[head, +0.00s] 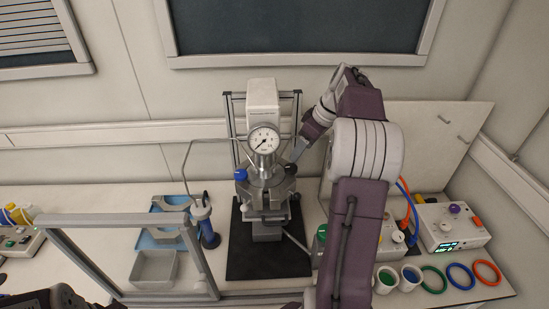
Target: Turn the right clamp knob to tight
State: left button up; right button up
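The pressure reactor (267,180) stands upright in a metal frame at the middle of the bench, with a round dial gauge (264,139) on top. A blue knob (241,175) is on the left side of its head. My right gripper (296,157) points down and left at the right side of the head, where the right clamp knob is. The gripper covers most of that spot, so I cannot tell whether it touches the knob. My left gripper is not in view.
A black mat (262,262) lies under the reactor. A grey metal frame (120,219) and a grey tray (155,267) stand at left. A control box (451,229), two cups and several coloured rings (461,276) are at right. My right arm hides part of the bench.

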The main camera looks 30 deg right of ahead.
aim_at(291, 166)
jog(key=p+x, duration=0.1)
jog(key=x, duration=0.7)
jog(key=shift+w+d+f, duration=0.1)
jog(key=shift+w, duration=0.1)
jog(key=shift+s+f+p, duration=0.1)
jog(key=shift+f+p, duration=0.2)
jog(key=shift+f, duration=0.2)
jog(key=shift+c, duration=0.9)
grip_shut()
jog(key=shift+f+m+h+b, duration=0.2)
jog(key=shift+m+h+b, duration=0.1)
jog(key=shift+m+b, duration=0.35)
jog(key=shift+r+m+h, duration=0.2)
jog(key=shift+m+h, duration=0.1)
jog(key=shift+m, duration=0.55)
